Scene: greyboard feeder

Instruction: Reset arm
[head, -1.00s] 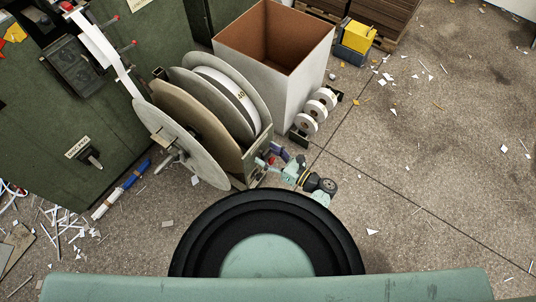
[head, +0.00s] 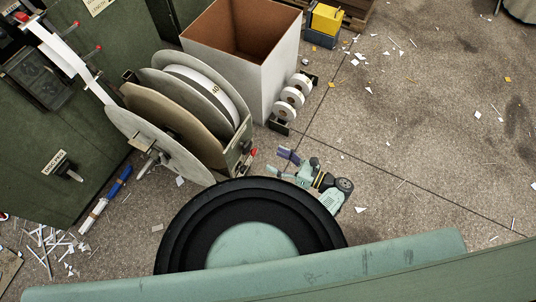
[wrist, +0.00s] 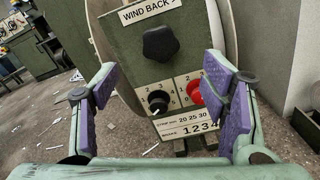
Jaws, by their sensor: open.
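My gripper (head: 282,163) is open and empty, with purple pads on pale green fingers. In the head view it is right of the reel stand's panel, with a small gap to the red knob (head: 254,151). In the wrist view my gripper (wrist: 162,98) faces the green control panel (wrist: 160,65) marked WIND BACK. A black lobed knob (wrist: 160,43), a black dial (wrist: 158,101) and a red knob (wrist: 191,91) show between the fingers. The fingers appear not to touch any of them. Most of my arm is hidden in the head view.
The reel stand's discs (head: 160,115) hold a white strip roll (head: 205,88). A tall open bin (head: 258,85) stands behind, with small white rolls (head: 292,97) beside it. A blue tool (head: 119,182) and paper scraps lie on the floor. Floor to the right is mostly clear.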

